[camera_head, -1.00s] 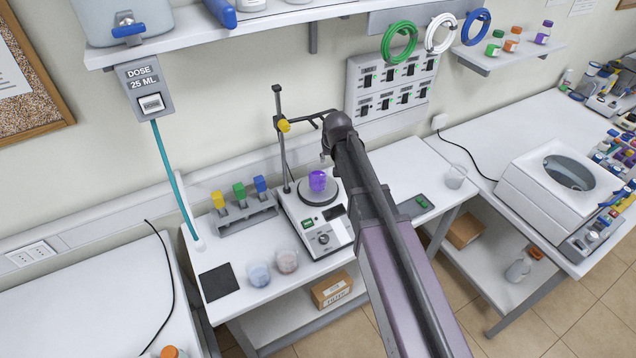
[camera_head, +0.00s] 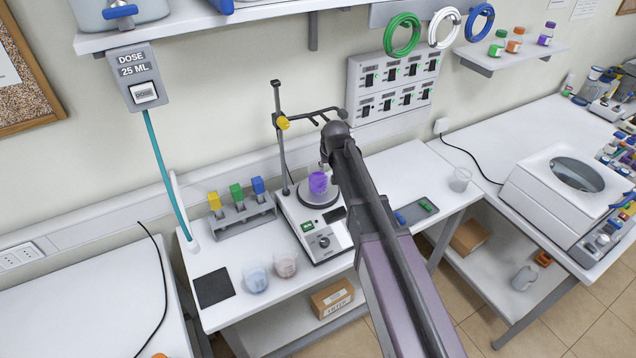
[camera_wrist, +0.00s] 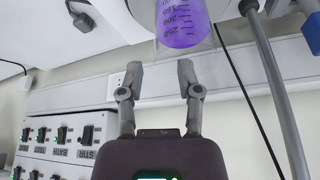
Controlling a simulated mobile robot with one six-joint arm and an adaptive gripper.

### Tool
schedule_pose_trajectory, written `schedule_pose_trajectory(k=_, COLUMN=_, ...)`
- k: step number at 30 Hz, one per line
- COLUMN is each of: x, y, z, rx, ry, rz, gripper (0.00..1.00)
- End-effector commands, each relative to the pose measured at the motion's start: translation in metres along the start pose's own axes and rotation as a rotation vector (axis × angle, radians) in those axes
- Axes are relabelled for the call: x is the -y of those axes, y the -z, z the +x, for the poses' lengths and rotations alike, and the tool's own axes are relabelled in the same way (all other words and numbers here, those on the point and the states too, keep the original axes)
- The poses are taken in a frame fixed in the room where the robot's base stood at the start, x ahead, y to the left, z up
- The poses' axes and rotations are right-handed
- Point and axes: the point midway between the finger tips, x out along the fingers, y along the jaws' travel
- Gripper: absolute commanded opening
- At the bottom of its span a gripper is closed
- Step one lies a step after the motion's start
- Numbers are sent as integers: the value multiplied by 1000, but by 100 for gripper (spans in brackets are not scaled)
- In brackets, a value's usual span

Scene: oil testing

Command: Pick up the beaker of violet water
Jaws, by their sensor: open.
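The beaker of violet water (camera_head: 318,183) stands on the round plate of the hotplate stirrer (camera_head: 320,230), next to its stand. In the wrist view the beaker (camera_wrist: 183,22) shows at the top, with scale marks on its violet contents; its upper part is cut off by the frame. My gripper (camera_wrist: 160,78) is open and empty. Its two fingers point toward the beaker, with a gap between the tips and the glass. In the head view my arm hides the gripper, close beside the beaker's right side.
The stirrer's stand (camera_head: 280,130) rises behind the beaker, with a clamp arm above it. A rack of coloured blocks (camera_head: 240,222) stands left. Two beakers, pale blue (camera_head: 256,277) and pinkish (camera_head: 286,265), stand in front. A clear beaker (camera_head: 460,180) stands right.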

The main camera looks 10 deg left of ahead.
Motion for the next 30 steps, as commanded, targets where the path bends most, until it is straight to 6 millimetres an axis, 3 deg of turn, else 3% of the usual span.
schedule_pose_trajectory(k=11, x=-1, y=0, z=5, rx=0, ry=0, rz=1, gripper=45)
schedule_pose_trajectory(k=30, x=-4, y=4, z=51, rx=0, ry=0, rz=1, gripper=45)
